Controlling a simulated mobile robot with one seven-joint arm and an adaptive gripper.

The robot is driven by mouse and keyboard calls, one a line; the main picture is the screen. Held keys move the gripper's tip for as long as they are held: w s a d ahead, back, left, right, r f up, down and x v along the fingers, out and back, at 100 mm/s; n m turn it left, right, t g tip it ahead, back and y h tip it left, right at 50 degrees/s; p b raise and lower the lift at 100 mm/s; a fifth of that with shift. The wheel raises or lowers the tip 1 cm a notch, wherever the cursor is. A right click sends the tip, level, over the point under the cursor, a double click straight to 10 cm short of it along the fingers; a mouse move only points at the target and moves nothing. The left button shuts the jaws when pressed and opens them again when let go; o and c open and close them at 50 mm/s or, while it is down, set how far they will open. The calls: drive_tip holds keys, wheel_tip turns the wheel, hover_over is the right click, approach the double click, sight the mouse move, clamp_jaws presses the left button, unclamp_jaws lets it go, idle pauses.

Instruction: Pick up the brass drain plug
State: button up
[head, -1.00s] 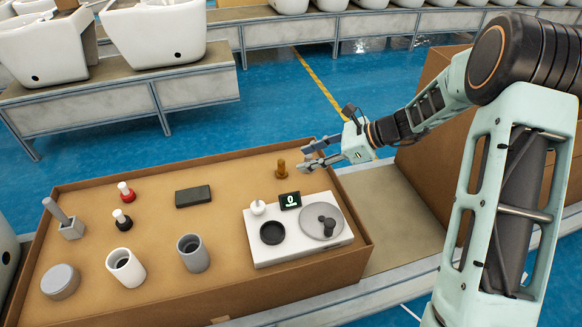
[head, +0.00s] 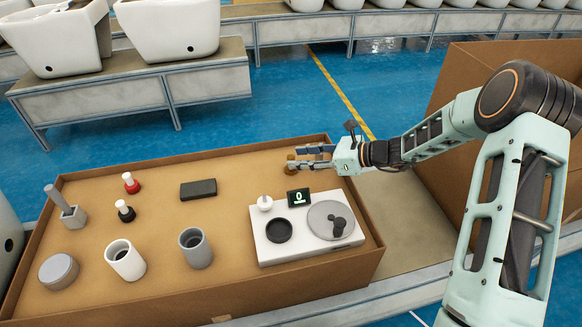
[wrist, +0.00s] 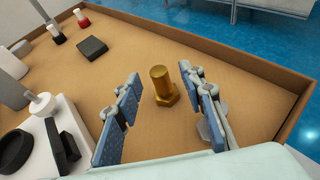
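The brass drain plug (wrist: 163,86) stands upright on the cardboard surface, with a round shaft on a hexagonal base. In the wrist view it sits between the two blue-padded fingers of my gripper (wrist: 160,80), with a gap on both sides. My gripper is open. In the head view my gripper (head: 298,158) reaches in from the right at the far right part of the box, and the plug (head: 291,160) is mostly hidden by the fingers.
A white scale unit (head: 265,255) with a small display (head: 299,197) stands close on the near side. The cardboard box (head: 160,163) has a raised rim.

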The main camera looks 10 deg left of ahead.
sight(292, 157)
drive_tip(key=x, duration=0.3)
drive_tip(key=shift+a, duration=0.25)
clamp_jaws()
drive_tip(key=shift+r, duration=0.15)
